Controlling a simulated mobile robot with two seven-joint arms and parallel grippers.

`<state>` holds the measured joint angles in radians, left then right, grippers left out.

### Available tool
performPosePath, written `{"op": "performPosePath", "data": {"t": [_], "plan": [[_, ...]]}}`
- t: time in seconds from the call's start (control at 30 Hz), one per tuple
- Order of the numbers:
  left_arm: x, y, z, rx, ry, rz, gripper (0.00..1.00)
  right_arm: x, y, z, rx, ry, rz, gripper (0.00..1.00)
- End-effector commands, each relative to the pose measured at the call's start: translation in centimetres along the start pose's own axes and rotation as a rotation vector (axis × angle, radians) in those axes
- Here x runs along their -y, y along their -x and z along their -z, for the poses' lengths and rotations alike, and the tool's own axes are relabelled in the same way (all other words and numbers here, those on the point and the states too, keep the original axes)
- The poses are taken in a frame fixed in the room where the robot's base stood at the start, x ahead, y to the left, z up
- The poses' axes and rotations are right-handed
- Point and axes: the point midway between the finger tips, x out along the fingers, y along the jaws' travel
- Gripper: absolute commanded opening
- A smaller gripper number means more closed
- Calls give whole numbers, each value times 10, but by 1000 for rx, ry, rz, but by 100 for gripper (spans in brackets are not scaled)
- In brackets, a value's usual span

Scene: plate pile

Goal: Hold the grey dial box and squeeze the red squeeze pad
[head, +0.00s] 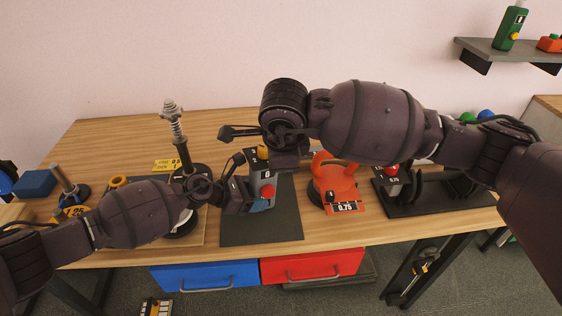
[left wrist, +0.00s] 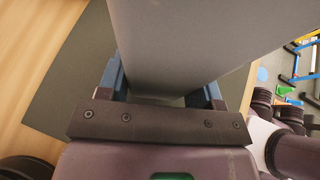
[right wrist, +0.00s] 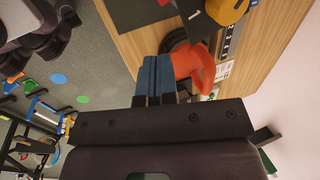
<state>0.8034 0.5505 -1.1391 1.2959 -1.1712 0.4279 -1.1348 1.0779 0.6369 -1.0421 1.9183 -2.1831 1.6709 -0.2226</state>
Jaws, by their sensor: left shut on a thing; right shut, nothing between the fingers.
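The grey dial box (head: 261,183) stands on a dark mat (head: 285,225). The red squeeze pad (head: 269,192) shows on its side in the head view. My left gripper (head: 258,205) is shut on the box's lower part; in the left wrist view the grey body (left wrist: 185,45) fills the space between the blue fingers. My right gripper (right wrist: 157,62) is shut and empty, with its blue fingers together. In the head view the right hand is above and right of the box and hides part of its top. A yellow knob (right wrist: 228,8) shows in the right wrist view.
An orange weight (head: 340,185) marked 0.75 stands right of the mat. A black rack (head: 430,195) is farther right. A spring post (head: 175,130) and a small peg stand (head: 68,187) are left. Blue (head: 205,276) and red (head: 310,266) drawers hang below the table.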

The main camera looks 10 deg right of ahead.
Motion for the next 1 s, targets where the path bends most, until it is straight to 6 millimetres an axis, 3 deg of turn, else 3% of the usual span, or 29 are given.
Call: {"op": "performPosePath", "data": {"t": [0.17,0.27,0.6,1.0], "plan": [[-1,1,0,-1,0,-2,41,-4,-5,2,-1,-3,-12,0],[-1,1,0,-1,0,-2,41,-16,-18,6,-3,-12,-47,0],[-1,0,0,0,0,-2,41,-92,-82,18,43,-101,-267,0],[0,0,0,0,0,-1,41,-179,-125,9,267,-295,-543,0]]}}
